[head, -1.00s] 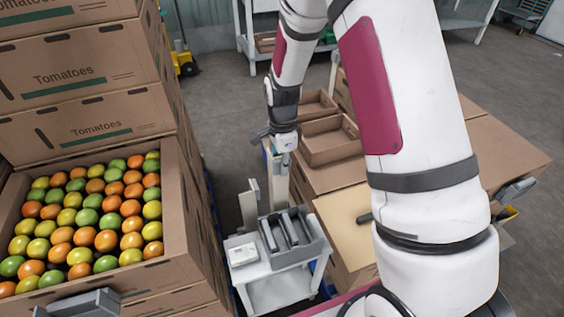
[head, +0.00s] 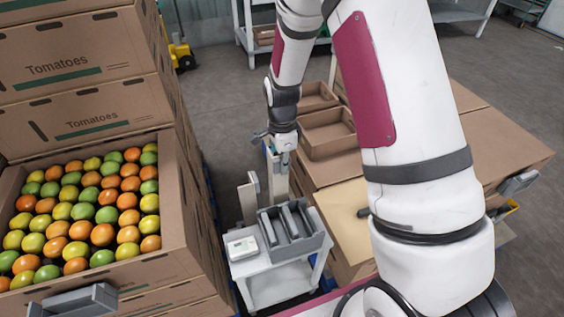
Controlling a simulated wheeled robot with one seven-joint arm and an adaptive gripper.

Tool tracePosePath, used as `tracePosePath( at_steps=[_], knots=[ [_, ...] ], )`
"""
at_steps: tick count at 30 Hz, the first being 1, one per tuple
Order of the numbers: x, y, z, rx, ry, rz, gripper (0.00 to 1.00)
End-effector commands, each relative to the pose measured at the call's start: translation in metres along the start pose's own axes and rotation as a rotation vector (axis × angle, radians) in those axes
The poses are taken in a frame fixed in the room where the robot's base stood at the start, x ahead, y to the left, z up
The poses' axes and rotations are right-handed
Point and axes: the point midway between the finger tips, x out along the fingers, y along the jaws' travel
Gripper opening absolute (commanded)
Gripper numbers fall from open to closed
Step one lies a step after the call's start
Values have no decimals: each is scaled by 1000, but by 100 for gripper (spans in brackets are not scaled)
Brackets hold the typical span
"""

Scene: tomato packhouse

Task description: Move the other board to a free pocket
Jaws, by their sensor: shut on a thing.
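My gripper (head: 277,148) is small in the head view, beyond my upper arm, above and behind a small white cart. It is shut on what looks like a pale upright board (head: 270,162). The fingertips and the board's lower part are hard to make out. A grey rack (head: 318,243) with narrow upright pockets stands on the cart, below and slightly right of my gripper. Dark upright dividers or boards show inside it; I cannot tell which pockets are free.
A small white device (head: 242,248) lies on the cart (head: 262,270) left of the rack. A tomato crate (head: 177,205) and stacked cartons (head: 85,115) fill the left. Open cardboard trays (head: 327,143) and a tan board-like surface (head: 342,215) lie right of my gripper.

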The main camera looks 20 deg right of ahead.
Motion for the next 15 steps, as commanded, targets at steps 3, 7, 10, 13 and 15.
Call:
tracePosePath(
  at_steps=[3,7,10,13,15],
  knots=[
    [0,0,0,0,0,-1,0],
    [2,0,0,0,0,0,0],
    [5,0,0,0,0,0,0],
    [9,0,0,0,0,0,0],
    [12,0,0,0,0,0,0]
  ],
)
